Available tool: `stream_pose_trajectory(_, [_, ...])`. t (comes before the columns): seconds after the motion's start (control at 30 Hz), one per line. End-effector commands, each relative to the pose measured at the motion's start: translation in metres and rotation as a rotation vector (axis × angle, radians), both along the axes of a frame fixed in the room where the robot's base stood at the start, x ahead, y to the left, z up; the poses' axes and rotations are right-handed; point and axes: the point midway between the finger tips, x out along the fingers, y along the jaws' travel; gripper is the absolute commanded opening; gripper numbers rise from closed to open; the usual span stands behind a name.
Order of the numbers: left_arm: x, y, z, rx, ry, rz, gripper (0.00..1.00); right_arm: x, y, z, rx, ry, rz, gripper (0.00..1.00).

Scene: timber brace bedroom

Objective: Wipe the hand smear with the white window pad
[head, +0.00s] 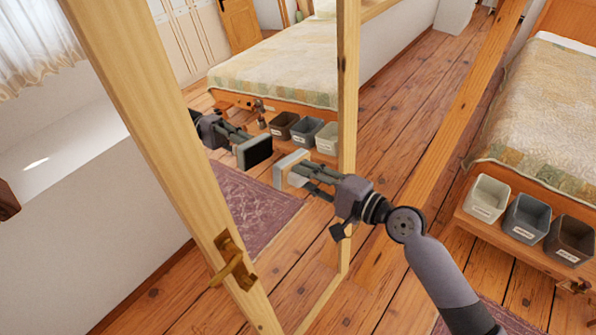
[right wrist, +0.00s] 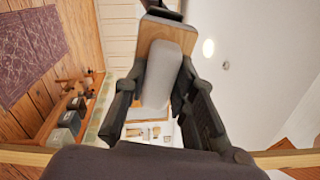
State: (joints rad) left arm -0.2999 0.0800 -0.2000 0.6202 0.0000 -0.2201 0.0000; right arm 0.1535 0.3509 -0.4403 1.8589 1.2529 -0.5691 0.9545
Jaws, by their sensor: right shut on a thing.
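My right gripper (head: 312,180) is shut on the white window pad (head: 290,168), which it holds up in front of a tall mirror in a pale wooden frame (head: 349,90). In the right wrist view the pad's pale grip (right wrist: 158,75) sits between the two dark fingers of the right gripper (right wrist: 160,85), with a wood-coloured plate beyond it. The mirror shows a reflection of the gripper and the pad's dark face just left of the real pad. A narrow gap shows between pad and reflection. I cannot make out the hand smear. My left gripper is not in view.
A brass handle (head: 232,262) sits on the frame's lower left. At right a bed (head: 545,110) has pale, grey and brown bins (head: 527,218) on a low wooden ledge. The mirror repeats the bed and bins. Plank floor (head: 420,120) lies open between.

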Motion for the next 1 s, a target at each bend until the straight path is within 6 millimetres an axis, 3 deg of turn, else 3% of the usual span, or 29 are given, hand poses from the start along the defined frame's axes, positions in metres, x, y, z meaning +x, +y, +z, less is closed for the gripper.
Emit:
stream_pose_trajectory(0.2, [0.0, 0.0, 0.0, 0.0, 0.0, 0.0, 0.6, -0.009, -0.013, 0.002, 0.0, 0.0, 0.0, 0.02])
stream_pose_trajectory(0.63, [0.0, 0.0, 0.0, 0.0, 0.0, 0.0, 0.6, -0.012, -0.017, 0.002, 0.0, 0.0, -0.001, 0.02])
stream_pose_trajectory(1.0, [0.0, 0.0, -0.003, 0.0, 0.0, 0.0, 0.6, -0.028, -0.038, 0.006, 0.0, -0.001, 0.0, 0.02])
